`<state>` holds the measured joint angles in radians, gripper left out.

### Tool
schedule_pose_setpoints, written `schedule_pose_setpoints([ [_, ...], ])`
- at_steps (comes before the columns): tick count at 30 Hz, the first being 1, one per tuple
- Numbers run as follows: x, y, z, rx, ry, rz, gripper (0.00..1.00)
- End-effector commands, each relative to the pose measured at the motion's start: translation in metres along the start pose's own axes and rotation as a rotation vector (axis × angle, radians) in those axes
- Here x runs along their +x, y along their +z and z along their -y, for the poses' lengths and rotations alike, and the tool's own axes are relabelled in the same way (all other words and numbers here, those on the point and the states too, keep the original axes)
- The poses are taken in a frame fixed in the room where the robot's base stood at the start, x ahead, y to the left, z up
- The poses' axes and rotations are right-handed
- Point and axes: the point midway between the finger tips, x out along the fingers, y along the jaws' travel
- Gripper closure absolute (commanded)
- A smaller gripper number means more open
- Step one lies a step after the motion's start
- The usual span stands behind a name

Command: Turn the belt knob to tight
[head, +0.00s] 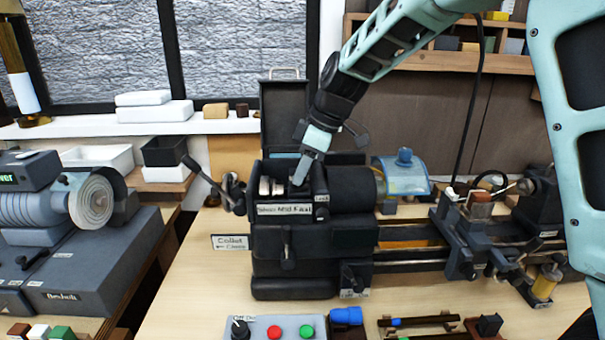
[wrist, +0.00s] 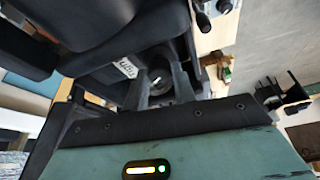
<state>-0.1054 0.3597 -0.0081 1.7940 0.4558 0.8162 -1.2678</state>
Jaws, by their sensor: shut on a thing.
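My gripper (head: 301,178) reaches down into the open top of the dark lathe headstock (head: 290,240) in the head view. In the wrist view its two dark fingers (wrist: 160,92) are around a dark round part with a lighter centre, which I take for the belt knob (wrist: 159,78). The gripper is shut on it. The fingers and the housing hide most of the knob, and its tight or loose setting cannot be read. A small white label (wrist: 126,67) is beside the fingers. Light metal pulleys (head: 269,187) show left of the gripper inside the headstock.
The raised headstock cover (head: 284,115) stands just behind my gripper. A blue clear guard (head: 402,176) and the carriage (head: 465,235) are to the right. A control box with red and green buttons (head: 275,331) is in front. A grey machine (head: 80,240) stands left.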

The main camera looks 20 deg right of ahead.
Motion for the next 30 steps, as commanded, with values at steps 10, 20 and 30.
schedule_pose_setpoints([
  [10,0.0001,-0.0012,0.0024,0.273,0.116,-0.003,0.96],
  [20,-0.0007,-0.0019,0.0033,0.478,0.199,-0.002,0.96],
  [30,-0.0006,-0.0022,0.0031,0.568,0.237,-0.003,0.96],
])
